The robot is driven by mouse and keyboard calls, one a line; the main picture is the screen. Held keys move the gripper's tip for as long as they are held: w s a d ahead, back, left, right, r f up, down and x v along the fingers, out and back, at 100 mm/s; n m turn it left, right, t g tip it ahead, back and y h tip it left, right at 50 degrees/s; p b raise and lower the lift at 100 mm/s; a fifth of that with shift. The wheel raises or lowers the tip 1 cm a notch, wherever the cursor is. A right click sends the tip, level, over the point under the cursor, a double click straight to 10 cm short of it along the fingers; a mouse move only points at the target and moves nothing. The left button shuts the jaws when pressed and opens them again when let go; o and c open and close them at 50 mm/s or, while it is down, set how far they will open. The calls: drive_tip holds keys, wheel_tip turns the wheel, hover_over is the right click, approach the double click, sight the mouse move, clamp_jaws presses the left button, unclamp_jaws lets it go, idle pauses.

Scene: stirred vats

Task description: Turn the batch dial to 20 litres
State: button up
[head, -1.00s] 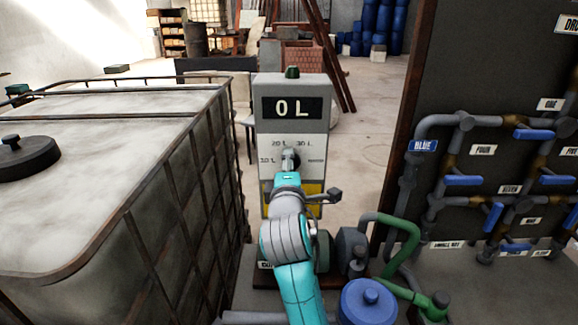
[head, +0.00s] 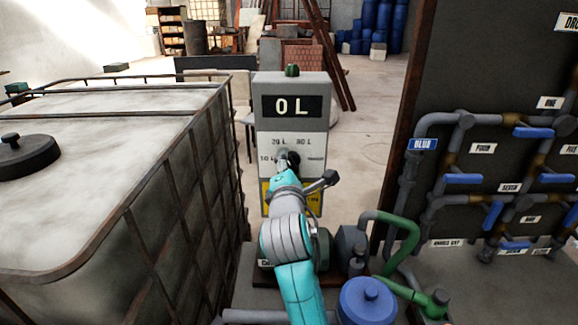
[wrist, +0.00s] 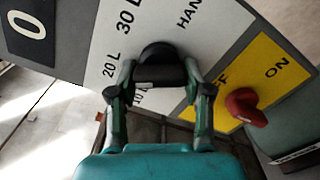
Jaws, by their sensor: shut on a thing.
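The grey batch panel (head: 263,135) stands ahead in the head view, with its display (head: 291,107) reading 0 L. Its black dial (wrist: 158,52) shows in the wrist view, on a white plate with marks 10 L, 20 L (wrist: 115,62), 30 L (wrist: 128,18) and a cut-off word starting HAN. My gripper (wrist: 160,74) is shut on the dial, one finger on each side. In the head view my gripper (head: 288,160) covers most of the dial. Which mark the dial points to cannot be told.
Below the dial, a red switch (wrist: 246,106) sits on a yellow plate marked ON. A caged white tank (head: 110,130) stands close on the left. A green pipe (head: 405,235) and a blue-lidded vessel (head: 368,300) are low on the right, before a valve board (head: 500,80).

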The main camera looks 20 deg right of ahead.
drive_tip(key=shift+f, duration=0.1)
drive_tip(key=o, duration=1.2)
drive_tip(key=v, duration=1.2)
